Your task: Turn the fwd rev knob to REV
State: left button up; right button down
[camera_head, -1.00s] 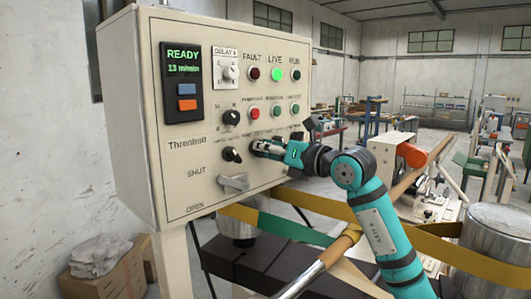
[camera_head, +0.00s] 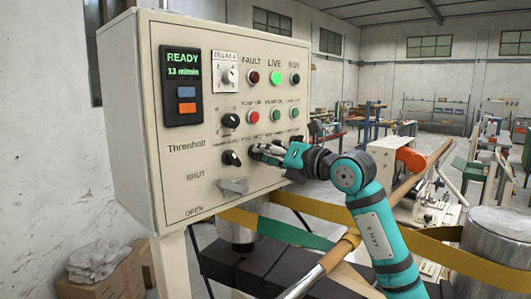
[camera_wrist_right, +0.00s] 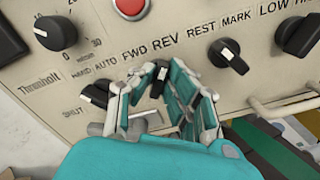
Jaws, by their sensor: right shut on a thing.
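The fwd rev knob (camera_wrist_right: 158,82) is small and black, under the FWD and REV labels in the right wrist view. Its pale mark points up toward the REV label, though the fingers partly hide the knob. My right gripper (camera_wrist_right: 160,88) is shut on this knob, with a finger on each side. In the head view my right gripper (camera_head: 258,152) is at the panel's lower row and covers the knob. My left gripper is not in view.
The beige control panel (camera_head: 170,165) fills the left. The hand/auto knob (camera_wrist_right: 97,92) is close left of the fingers, the rest/mark knob (camera_wrist_right: 228,57) to the right. A grey handle (camera_head: 233,187) sticks out below. Yellow and green bands (camera_head: 290,232) run below my arm.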

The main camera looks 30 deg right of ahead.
jog(key=c, duration=1.4)
grip_release()
jog(key=shift+o, duration=0.2)
jog(key=v, duration=1.2)
